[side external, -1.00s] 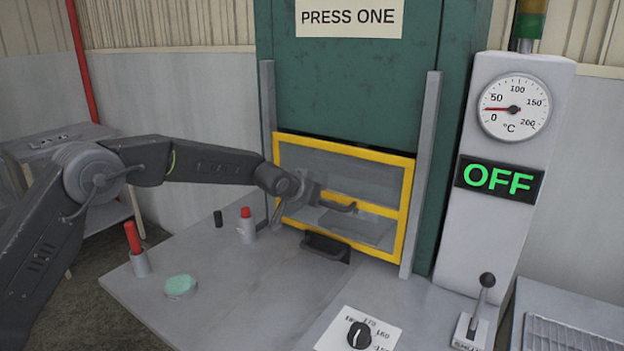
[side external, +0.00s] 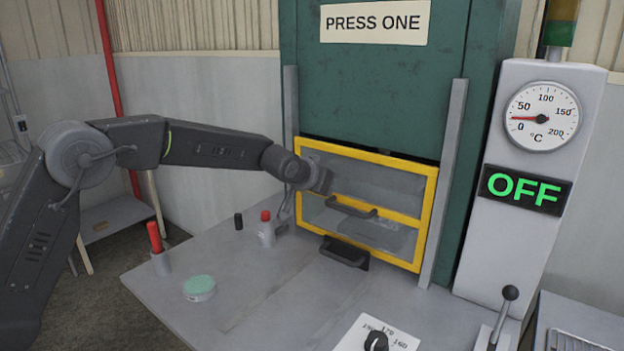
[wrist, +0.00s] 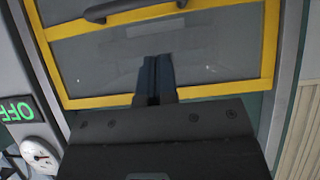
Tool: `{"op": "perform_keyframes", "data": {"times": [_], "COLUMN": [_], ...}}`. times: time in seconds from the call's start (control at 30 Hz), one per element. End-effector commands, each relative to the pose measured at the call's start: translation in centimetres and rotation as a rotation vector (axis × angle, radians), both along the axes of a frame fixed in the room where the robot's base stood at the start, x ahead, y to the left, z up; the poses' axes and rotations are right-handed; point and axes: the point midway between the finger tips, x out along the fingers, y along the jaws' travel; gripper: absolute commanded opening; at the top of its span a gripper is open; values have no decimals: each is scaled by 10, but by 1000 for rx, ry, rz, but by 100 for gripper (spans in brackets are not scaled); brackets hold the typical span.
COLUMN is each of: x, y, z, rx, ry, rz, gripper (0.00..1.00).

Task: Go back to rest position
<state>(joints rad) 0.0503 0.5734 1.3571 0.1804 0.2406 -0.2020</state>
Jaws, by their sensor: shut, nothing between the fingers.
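My gripper (side external: 322,181) is in front of the yellow-framed guard door (side external: 432,200) of the press, up and left of the door's dark handle (side external: 352,207). It appears apart from the handle. In the wrist view my gripper's two fingers (wrist: 156,76) lie together, shut and empty, over the door's clear pane. The handle (wrist: 135,8) shows at the top edge there, beyond the fingertips. The door is down across the press opening.
On the table (side external: 260,310) stand a red-capped bottle (side external: 265,230), a black cylinder (side external: 239,221), a red stick in a holder (side external: 155,238) and a green-topped round tin (side external: 199,287). The gauge column (side external: 515,240) reads OFF. A lever (side external: 505,310) and a dial (side external: 376,341) are at the front.

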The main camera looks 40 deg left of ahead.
Motion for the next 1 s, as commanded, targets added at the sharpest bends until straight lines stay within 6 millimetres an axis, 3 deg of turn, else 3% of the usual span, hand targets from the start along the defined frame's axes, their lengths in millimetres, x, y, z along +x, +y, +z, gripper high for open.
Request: {"op": "perform_keyframes", "data": {"times": [0.3, 0.67, 0.77, 0.87, 1.0], "x": [-45, -65, -90, -133, -206], "y": [-1, 1, 6, 12, 19], "z": [33, 44, 55, 67, 74], "rx": [0, 2, 5, 10, 14], "ry": [-4, 7, 36, 87, 178], "rz": [-1, 2, 10, 20, 30], "gripper": [0, 0, 0, 0, 0]}}
